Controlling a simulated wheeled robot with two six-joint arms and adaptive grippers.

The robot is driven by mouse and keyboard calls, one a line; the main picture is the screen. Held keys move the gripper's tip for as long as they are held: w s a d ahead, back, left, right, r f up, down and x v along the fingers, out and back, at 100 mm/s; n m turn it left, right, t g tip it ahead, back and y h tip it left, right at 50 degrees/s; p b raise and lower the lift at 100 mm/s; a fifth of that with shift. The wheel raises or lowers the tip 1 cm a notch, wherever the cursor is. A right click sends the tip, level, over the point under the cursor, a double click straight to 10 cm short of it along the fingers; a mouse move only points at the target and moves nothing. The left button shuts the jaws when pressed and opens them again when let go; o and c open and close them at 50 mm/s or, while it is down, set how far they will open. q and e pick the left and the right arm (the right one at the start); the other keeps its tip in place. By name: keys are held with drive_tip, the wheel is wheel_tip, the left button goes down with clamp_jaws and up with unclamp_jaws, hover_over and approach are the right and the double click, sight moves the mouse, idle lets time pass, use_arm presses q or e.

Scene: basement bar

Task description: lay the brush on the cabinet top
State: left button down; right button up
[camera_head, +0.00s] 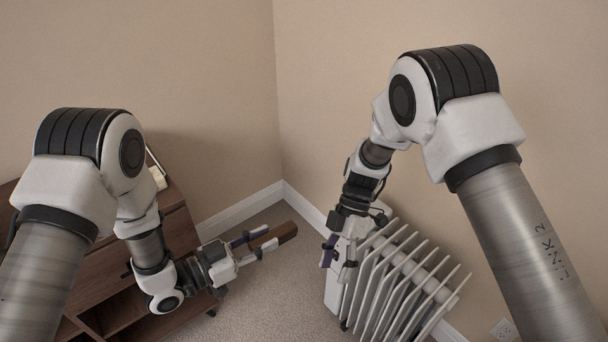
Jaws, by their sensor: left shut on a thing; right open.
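The brush (286,232) shows as a brown wooden block. My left gripper (262,243) is shut on it and holds it out to the right of the cabinet, over the carpet as seen from above. The brown wooden cabinet (180,230) stands at the left, with open compartments low down. Its top is mostly hidden behind my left arm. My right gripper (338,262) is open and empty, pointing down beside the radiator's left end. I cannot tell whether it touches the radiator.
A white finned radiator (400,282) stands at the right near the wall. A small pale object (158,178) is at the cabinet's back, partly hidden by my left arm. Grey carpet (265,290) is clear between cabinet and radiator. Beige walls meet in a corner behind.

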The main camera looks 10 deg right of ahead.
drive_tip(key=n+t, duration=0.2)
approach(287, 226)
drive_tip(key=s+d+f, duration=0.2)
drive_tip(key=s+f, duration=0.2)
drive_tip(key=f, duration=0.1)
wheel_tip(287, 226, up, 8)
drive_tip(key=w+a+t, duration=0.2)
drive_tip(key=w, duration=0.1)
drive_tip(key=x, duration=1.2)
drive_tip(key=shift+d+f, duration=0.15)
drive_tip(key=shift+d, duration=0.25)
clamp_jaws()
use_arm(q)
drive_tip(key=c, duration=0.8)
unclamp_jaws()
